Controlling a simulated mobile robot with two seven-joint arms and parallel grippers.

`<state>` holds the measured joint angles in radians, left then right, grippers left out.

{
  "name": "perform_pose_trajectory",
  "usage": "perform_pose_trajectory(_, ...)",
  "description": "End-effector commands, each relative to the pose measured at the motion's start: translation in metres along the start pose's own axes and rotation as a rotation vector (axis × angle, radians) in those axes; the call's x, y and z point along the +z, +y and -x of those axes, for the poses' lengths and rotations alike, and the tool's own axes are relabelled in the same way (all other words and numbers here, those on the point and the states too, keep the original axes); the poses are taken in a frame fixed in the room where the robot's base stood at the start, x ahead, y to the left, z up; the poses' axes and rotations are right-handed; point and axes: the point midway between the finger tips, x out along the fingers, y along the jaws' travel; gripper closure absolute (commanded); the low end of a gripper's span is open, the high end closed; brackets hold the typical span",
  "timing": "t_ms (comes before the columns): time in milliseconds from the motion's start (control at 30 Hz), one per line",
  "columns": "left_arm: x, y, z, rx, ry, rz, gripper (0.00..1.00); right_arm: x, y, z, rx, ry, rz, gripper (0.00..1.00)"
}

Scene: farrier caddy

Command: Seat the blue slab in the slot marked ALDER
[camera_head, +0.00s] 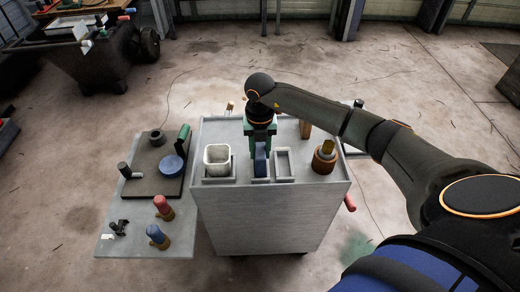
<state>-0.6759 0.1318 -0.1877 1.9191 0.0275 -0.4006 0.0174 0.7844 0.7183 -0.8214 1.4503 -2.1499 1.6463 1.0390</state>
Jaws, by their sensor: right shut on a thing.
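The blue slab (260,162) stands upright at the middle of the grey caddy top (298,208). My right gripper (260,142) comes down from above and is shut on the slab's upper part. A grey slot frame (260,180) shows at the slab's lower end; I cannot tell whether the slab is inside it or just above it. An empty rectangular slot frame (284,178) is just right of the slab. No slot marking is readable, so I cannot tell which is ALDER. My left gripper is not in view.
A white square cup (217,156) stands left of the slab, and a brown round holder (325,161) at the right. A lower side shelf (115,240) carries a blue disc (172,165), a red-topped piece (162,206) and a blue-topped piece (157,235).

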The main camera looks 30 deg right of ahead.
Motion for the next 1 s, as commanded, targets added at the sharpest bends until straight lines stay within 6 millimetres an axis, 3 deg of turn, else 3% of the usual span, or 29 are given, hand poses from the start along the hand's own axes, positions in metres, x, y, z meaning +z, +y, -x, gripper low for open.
perform_pose_trajectory(1000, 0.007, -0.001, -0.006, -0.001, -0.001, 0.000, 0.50, 0.000, 0.000, -0.013, 0.001, 0.000, 0.000, 1.00)
